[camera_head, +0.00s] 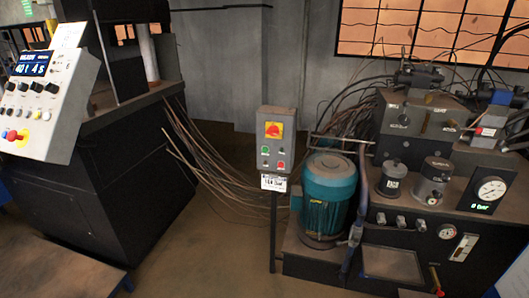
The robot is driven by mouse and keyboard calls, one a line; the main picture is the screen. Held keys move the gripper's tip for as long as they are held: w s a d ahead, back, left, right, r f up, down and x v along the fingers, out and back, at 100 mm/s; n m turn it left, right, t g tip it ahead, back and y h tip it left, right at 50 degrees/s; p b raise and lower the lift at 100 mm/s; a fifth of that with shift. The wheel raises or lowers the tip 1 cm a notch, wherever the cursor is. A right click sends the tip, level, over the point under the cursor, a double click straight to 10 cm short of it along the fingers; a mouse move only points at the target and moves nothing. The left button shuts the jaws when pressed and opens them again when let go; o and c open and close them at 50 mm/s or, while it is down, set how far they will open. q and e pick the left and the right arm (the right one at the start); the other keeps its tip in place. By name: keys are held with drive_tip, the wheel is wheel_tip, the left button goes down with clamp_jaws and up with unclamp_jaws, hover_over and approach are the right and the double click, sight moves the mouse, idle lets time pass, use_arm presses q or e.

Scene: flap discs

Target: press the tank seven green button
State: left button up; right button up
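A grey control box (276,142) stands on a thin dark post in the middle of the view. A red and yellow rotary switch (273,130) is at its top. A green button (265,151) is on the left below the switch, and a red button (281,165) is at the lower right. Other small round parts beside them are too small to make out. A white label (273,183) hangs under the box; I cannot read it surely, so I cannot tell the tank number. Neither of my grippers is in view.
A teal motor (328,197) and a hydraulic unit with a pressure gauge (490,190) stand right of the post. A slanted control panel (40,95) with a lit display is at the left, before a dark machine. Loose cables hang behind the box. Open floor (215,245) lies left of the post.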

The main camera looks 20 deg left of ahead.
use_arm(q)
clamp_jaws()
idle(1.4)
